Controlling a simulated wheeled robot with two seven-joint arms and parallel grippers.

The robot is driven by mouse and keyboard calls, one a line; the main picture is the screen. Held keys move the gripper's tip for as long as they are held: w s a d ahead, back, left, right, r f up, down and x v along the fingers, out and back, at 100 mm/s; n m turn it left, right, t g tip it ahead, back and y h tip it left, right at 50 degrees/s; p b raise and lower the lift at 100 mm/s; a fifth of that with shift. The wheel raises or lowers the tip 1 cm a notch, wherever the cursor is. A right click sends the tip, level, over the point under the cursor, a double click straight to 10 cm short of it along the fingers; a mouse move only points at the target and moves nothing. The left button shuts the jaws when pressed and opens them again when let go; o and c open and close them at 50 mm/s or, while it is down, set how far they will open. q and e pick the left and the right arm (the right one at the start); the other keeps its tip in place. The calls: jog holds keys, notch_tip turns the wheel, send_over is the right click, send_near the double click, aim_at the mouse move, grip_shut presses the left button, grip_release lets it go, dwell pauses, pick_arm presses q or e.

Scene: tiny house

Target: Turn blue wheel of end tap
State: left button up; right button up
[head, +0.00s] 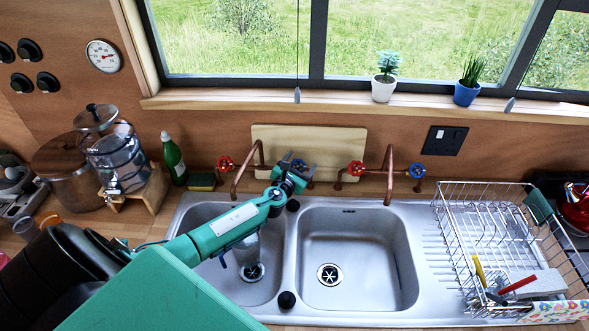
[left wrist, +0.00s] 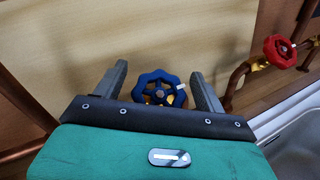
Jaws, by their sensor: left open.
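Two copper taps stand behind the sink, each with a red wheel and a blue wheel. The blue wheel (head: 299,164) of the left tap is partly hidden by my left gripper (head: 295,172) in the head view. In the left wrist view the blue wheel (left wrist: 160,88) sits between the two open fingers of the left gripper (left wrist: 161,84), with a gap on each side. The other blue wheel (head: 417,170) is at the far right end of the taps, clear of the gripper. My right gripper is not in view.
Red wheels show at the left tap (head: 225,163) and right tap (head: 356,168); copper spouts rise between. A wooden board (head: 335,142) leans behind. The steel sink (head: 352,255) is below. A dish rack (head: 490,215) stands right, a green bottle (head: 174,160) left.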

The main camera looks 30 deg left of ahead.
pick_arm(q)
jog(key=s+d+b, duration=0.2)
jog(key=s, duration=1.1)
jog(key=shift+s+r, duration=0.2)
jog(key=shift+r, duration=0.15)
jog(key=shift+d, duration=0.1)
